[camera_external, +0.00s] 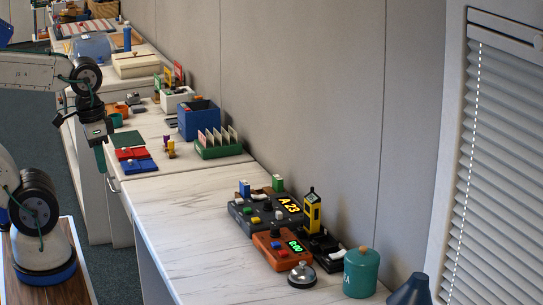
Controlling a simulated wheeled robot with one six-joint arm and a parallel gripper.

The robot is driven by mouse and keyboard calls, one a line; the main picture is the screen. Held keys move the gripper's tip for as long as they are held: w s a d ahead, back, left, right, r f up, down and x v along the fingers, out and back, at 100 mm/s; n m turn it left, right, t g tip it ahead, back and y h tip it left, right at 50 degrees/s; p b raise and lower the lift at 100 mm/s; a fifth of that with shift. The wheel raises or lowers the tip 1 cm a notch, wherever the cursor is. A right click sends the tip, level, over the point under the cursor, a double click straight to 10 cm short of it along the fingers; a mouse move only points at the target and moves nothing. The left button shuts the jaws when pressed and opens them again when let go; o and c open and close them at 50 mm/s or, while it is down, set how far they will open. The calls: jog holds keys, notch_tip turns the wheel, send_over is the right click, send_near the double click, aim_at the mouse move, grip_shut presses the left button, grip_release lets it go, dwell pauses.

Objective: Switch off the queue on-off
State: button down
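A dark box with a lit yellow display reading "A 23" (289,205) stands on the near counter against the wall; it looks like the queue unit. Small coloured buttons, among them a yellow one (256,221), sit on its top. Its on-off control is too small to tell apart, but the display is lit. My gripper (101,158) hangs down at the left, over the left edge of the farther counter, well away from the box. Its fingers are too small and dark to show whether they are open or shut.
An orange box (268,248) with a green display, a silver bell (302,276), a teal jar (362,274) and a yellow handheld device (312,214) crowd around the dark box. The near counter's left part (190,225) is clear. A blue bin (198,122) and green card rack (218,150) stand farther back.

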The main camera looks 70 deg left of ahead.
send_over(255, 196)
notch_tip(255, 196, down, 11)
jog(key=shift+w+f, duration=0.1)
jog(key=shift+f, duration=0.15)
jog(key=shift+f, duration=0.1)
jog(key=f, duration=0.3)
jog(key=w+f, duration=0.1)
jog(key=f, duration=0.6)
jog(key=shift+w+d+f, duration=0.1)
jog(key=shift+w, duration=0.05)
jog(key=shift+s+f, duration=0.25)
jog(key=shift+f, duration=0.3)
jog(key=shift+s+f, duration=0.25)
jog(key=shift+f, duration=0.25)
jog(key=shift+s+f, duration=0.2)
jog(key=shift+f, duration=0.4)
